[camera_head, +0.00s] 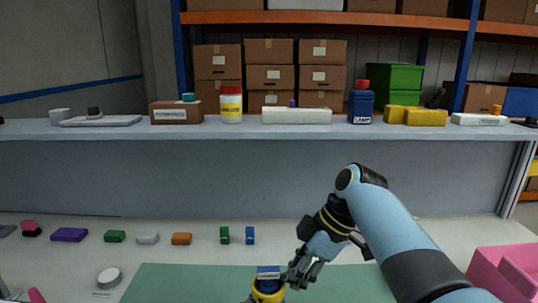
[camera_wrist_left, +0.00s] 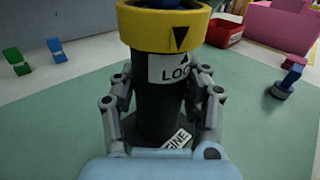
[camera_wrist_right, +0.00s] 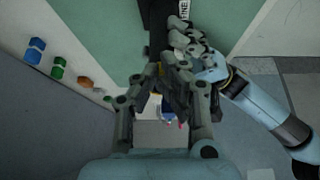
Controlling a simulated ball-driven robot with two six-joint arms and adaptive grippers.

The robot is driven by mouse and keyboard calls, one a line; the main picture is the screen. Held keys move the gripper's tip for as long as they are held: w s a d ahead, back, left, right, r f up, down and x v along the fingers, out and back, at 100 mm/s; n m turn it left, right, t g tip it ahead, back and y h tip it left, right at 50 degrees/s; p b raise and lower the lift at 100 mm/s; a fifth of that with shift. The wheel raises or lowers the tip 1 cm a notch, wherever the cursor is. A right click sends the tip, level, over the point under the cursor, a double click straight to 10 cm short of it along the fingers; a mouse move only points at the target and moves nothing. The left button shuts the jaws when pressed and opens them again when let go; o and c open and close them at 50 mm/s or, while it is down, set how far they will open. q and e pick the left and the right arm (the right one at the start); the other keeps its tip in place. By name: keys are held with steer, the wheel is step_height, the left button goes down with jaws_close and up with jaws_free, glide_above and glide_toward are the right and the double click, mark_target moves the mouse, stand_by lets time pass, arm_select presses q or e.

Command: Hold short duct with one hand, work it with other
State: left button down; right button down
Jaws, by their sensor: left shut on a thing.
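The short duct is a black cylinder (camera_wrist_left: 158,95) with a yellow collar (camera_wrist_left: 165,27) and white labels, standing upright in the left wrist view. Its yellow collar and a blue piece on top (camera_head: 268,271) show at the bottom of the head view. My left gripper (camera_wrist_left: 160,120) is shut on the black body below the collar, a finger on each side. My right gripper (camera_head: 303,270) is just right of the collar in the head view. In the right wrist view its fingers (camera_wrist_right: 166,78) are apart, with yellow and blue parts partly hidden behind them; contact is unclear.
A green mat (camera_head: 340,285) lies under the work. Several small coloured blocks line the white table (camera_head: 200,262) behind it at left. A pink bin (camera_head: 505,270) stands at right. A grey shelf (camera_head: 400,131) behind holds boxes and bottles.

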arm_select(q)
steer(key=shift+d, duration=0.1)
arm_select(e)
steer(key=shift+s+a+f, duration=0.1)
steer(key=shift+s+a, duration=0.1)
steer(key=shift+s, duration=0.2)
arm_select(q)
steer(key=shift+d, duration=0.1)
arm_select(e)
steer(key=shift+s, duration=0.5)
steer(key=shift+d, duration=0.15)
step_height(320, 180, up, 6)
steer(key=shift+w+d, duration=0.15)
steer(key=shift+d, duration=0.2)
arm_select(q)
steer(key=c, duration=0.6)
jaws_free()
